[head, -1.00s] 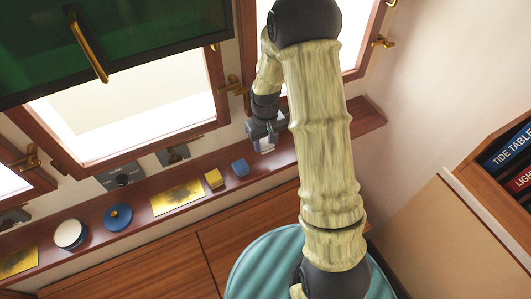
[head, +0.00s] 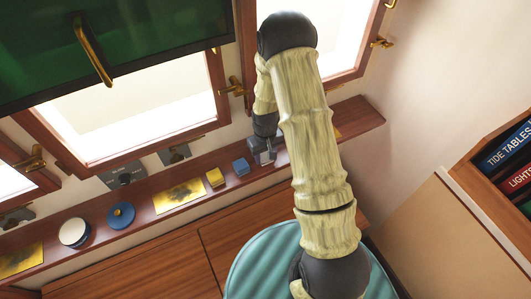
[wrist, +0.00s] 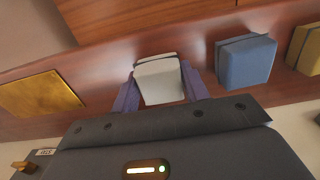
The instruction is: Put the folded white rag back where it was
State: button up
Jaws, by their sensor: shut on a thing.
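The folded white rag (wrist: 158,82) is a small pale block between the two fingers of my gripper (wrist: 160,92) in the wrist view. My gripper is shut on it, over the wooden ledge (wrist: 105,55). I cannot tell whether the rag touches the ledge. In the head view my gripper (head: 264,158) is low at the ledge (head: 365,118), just right of a blue folded block (head: 241,167). The rag is hidden there behind the gripper and arm.
The blue block (wrist: 245,62) and a yellow block (wrist: 307,48) sit to the right in the wrist view. A brass plate (wrist: 40,93) lies to the left. Farther along the ledge are another brass plate (head: 180,196), a blue disc (head: 120,215) and a white round thing (head: 74,232).

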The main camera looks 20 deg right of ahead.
aim_at(266, 154)
jog(key=shift+f, duration=0.15)
jog(key=o, duration=1)
jog(key=shift+c, duration=0.2)
notch_tip(266, 154, up, 12)
jog(key=b, duration=0.3)
jog(key=shift+r+b, duration=0.2)
jog(key=shift+b, duration=0.1)
